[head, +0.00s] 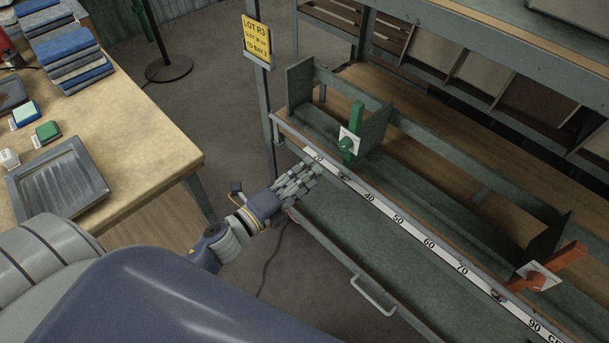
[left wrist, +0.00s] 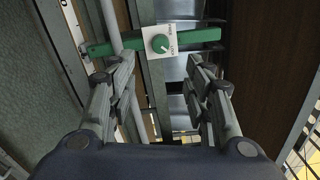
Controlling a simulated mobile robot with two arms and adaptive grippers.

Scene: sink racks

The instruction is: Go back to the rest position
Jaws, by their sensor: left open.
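My left gripper (head: 302,180) is open and empty at the front edge of the rack, by the low end of the ruler strip (head: 399,221). A green lever (head: 356,118) with a round knob on a white plate stands on the rack, up and right of the fingers. In the left wrist view the open gripper (left wrist: 160,66) has the green lever (left wrist: 203,36) beyond its fingertips, and nothing is held between them. An orange-red lever (head: 566,257) is at the right end of the rack. My right gripper is not in view.
A wooden table (head: 130,125) at left holds a grey tray (head: 60,184), stacked blue and grey items (head: 68,55) and small coloured blocks. A yellow sign (head: 256,40) hangs on the rack post. A drawer handle (head: 372,296) juts out below. Floor is open between table and rack.

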